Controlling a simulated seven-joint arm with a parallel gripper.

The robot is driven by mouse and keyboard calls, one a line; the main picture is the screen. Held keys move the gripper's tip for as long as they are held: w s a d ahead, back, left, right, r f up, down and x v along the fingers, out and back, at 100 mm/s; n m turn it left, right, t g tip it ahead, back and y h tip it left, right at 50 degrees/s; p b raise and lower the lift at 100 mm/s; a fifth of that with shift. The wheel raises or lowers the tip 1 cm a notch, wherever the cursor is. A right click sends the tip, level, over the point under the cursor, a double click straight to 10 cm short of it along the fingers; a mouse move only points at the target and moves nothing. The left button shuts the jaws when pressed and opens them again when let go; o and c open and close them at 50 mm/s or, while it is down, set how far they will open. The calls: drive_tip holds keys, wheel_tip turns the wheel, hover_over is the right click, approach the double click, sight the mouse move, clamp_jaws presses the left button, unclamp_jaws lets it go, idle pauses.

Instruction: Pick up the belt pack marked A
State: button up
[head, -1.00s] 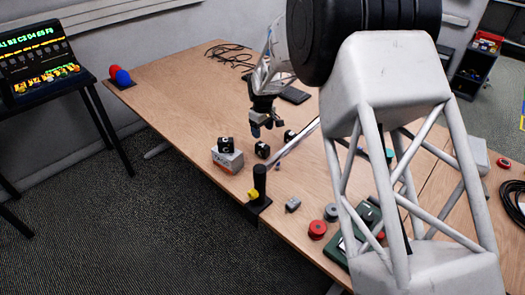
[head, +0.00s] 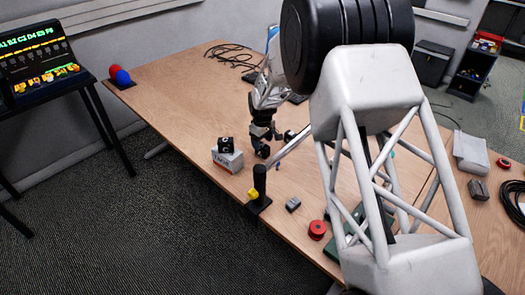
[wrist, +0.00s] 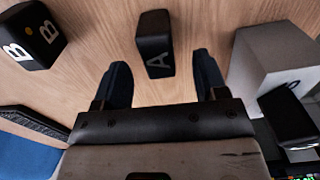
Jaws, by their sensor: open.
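The belt pack marked A (wrist: 155,42) is a small black block with a grey letter A, standing on the wooden table. In the wrist view it lies just beyond and between the fingertips of my gripper (wrist: 162,72), which is open and empty. In the head view my gripper (head: 264,137) is low over the table, right above the black pack (head: 263,152) and partly covering it. Another black belt pack marked B (wrist: 32,32) stands to the left in the wrist view.
A white box (wrist: 255,55) stands close on the right in the wrist view, with a black pack (wrist: 288,115) on top. In the head view this box (head: 228,160) is left of my gripper. A black post (head: 259,180) stands at the table's near edge.

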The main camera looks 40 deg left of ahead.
sight(263, 145)
drive_tip(key=shift+f, duration=0.1)
drive_tip(key=shift+w+a+f, duration=0.1)
drive_tip(key=shift+w+f, duration=0.05)
drive_tip(key=shift+f, duration=2.4)
drive_tip(key=c, duration=1.1)
